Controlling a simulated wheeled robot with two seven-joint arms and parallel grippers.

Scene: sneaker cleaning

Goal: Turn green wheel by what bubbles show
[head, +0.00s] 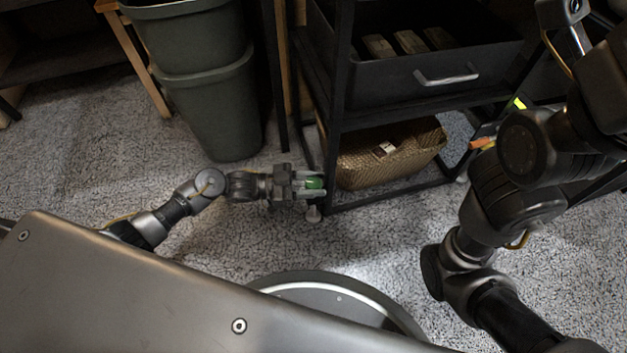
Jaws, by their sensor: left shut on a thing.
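The green wheel (314,183) is a small green round thing beside the front left leg of the black shelf cart. My left gripper (312,184) reaches in from the left, low over the carpet, and is shut on it. The fingers cover part of the wheel, so its full shape and any marks on it are hidden. No bubbles can be made out. My right arm (510,190) is folded up at the right; I see no right gripper fingers.
The black cart (335,100) has a drawer with a silver handle (447,76) and a woven basket (391,155) on its lower shelf. Stacked grey-green bins (210,105) stand behind my left forearm. Open carpet (75,140) lies at the left.

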